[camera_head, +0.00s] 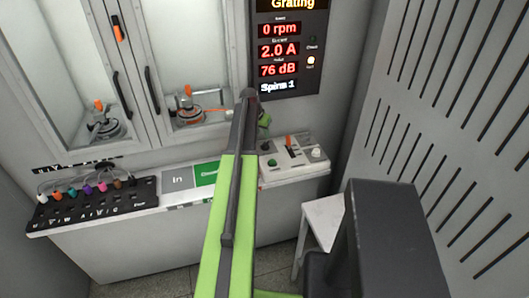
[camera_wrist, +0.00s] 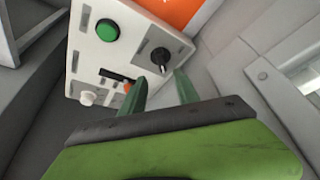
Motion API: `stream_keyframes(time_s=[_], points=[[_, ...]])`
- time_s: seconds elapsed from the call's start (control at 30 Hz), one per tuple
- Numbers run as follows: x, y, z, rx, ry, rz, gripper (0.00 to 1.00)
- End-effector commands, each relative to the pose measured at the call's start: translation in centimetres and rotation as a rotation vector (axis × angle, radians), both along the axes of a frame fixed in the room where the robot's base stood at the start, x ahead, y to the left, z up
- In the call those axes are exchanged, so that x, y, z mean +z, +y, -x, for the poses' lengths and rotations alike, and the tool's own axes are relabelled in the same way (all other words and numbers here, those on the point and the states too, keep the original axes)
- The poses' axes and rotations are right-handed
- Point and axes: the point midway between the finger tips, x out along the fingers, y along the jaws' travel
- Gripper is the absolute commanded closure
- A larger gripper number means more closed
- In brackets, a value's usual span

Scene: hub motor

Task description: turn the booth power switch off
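A white control panel (camera_head: 313,168) stands below the wall display, right of centre in the head view. In the wrist view the panel (camera_wrist: 88,55) carries a green button (camera_wrist: 107,30), a black rotary knob (camera_wrist: 161,57) with a pale pointer mark, an orange-tipped lever (camera_wrist: 127,87) and a white knob (camera_wrist: 87,98). No readable label shows which control is the booth power switch. My gripper (camera_wrist: 160,76) is open and empty. The black knob lies just beyond its fingertips, roughly between them; contact is not clear. The orange lever is beside the left finger. My gripper (camera_head: 264,122) is partly hidden by my arm in the head view.
The display (camera_head: 285,48) reads 0 rpm, 2.0 A and 76 dB. Behind two glass doors stand motor fixtures (camera_head: 188,112). A black box with coloured plugs (camera_head: 92,203) is at left. A white stool (camera_head: 322,220) and a slatted wall (camera_head: 450,120) are at right.

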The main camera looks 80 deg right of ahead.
Motion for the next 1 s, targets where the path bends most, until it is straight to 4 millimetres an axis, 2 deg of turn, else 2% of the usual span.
stream_keyframes(time_s=[0.03, 0.3, 0.43, 0.7, 1.0], points=[[-2.2, -0.6, 0.2, -0.001, 0.0, 0.0, 0.63], [-7.3, -2.6, 0.8, 0.001, -0.001, 0.0, 0.63], [-8.3, -3.1, 1.0, 0.002, 0.0, 0.0, 0.63], [-8.1, -3.2, 1.0, 0.002, 0.0, 0.0, 0.63], [-8.1, -3.1, 1.0, 0.002, 0.001, 0.0, 1.0]])
